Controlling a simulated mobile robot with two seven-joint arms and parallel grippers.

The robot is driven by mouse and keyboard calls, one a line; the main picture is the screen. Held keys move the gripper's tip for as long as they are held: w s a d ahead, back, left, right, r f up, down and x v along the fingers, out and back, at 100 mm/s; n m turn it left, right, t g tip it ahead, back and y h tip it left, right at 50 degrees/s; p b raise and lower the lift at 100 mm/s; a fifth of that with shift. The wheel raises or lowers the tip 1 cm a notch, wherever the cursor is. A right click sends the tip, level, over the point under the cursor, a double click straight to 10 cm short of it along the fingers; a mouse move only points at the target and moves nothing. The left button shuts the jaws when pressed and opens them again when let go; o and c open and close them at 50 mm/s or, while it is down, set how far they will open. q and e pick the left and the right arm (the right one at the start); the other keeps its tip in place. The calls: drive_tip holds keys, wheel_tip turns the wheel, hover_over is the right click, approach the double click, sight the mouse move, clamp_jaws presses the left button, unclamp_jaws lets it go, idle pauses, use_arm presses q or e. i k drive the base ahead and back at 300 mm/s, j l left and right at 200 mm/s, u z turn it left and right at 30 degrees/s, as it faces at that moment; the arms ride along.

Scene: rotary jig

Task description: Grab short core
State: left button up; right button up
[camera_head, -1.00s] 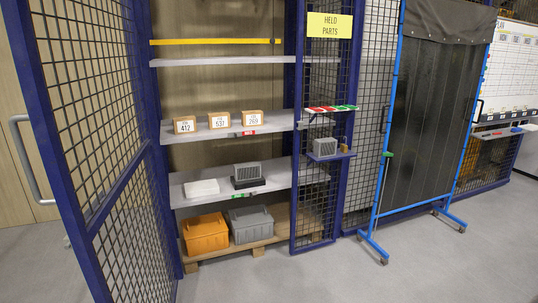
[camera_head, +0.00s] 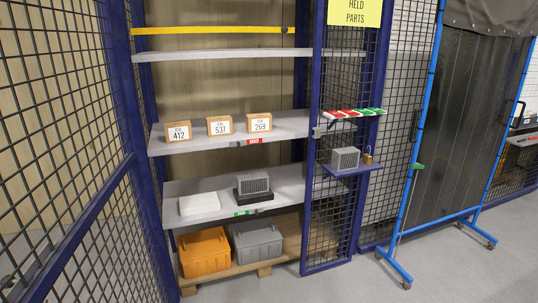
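Two grey finned blocks that look like cores are in the head view. One grey block (camera_head: 253,182) sits on a black base (camera_head: 254,197) on the lower grey shelf. The other grey block (camera_head: 345,158) stands on a small blue ledge (camera_head: 352,171) on the outside of the cage post, beside a brass padlock (camera_head: 367,159). I cannot tell from here which one is the short core. Neither of my grippers is in view.
A white block (camera_head: 199,204) lies left on the lower shelf (camera_head: 222,210). Boxes marked 412 (camera_head: 178,132), 537 (camera_head: 219,126) and 269 (camera_head: 259,122) stand above. Orange (camera_head: 205,252) and grey (camera_head: 257,242) bins sit below. A mesh door (camera_head: 60,150) stands left; a screen (camera_head: 460,120) stands right.

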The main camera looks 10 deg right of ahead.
sight(347, 158)
drive_tip(key=i, duration=1.4)
drive_tip(key=i+z, duration=0.25)
drive_tip(key=i, duration=0.4)
drive_tip(key=i+j+z, duration=0.25)
drive_tip(key=i, duration=0.4)
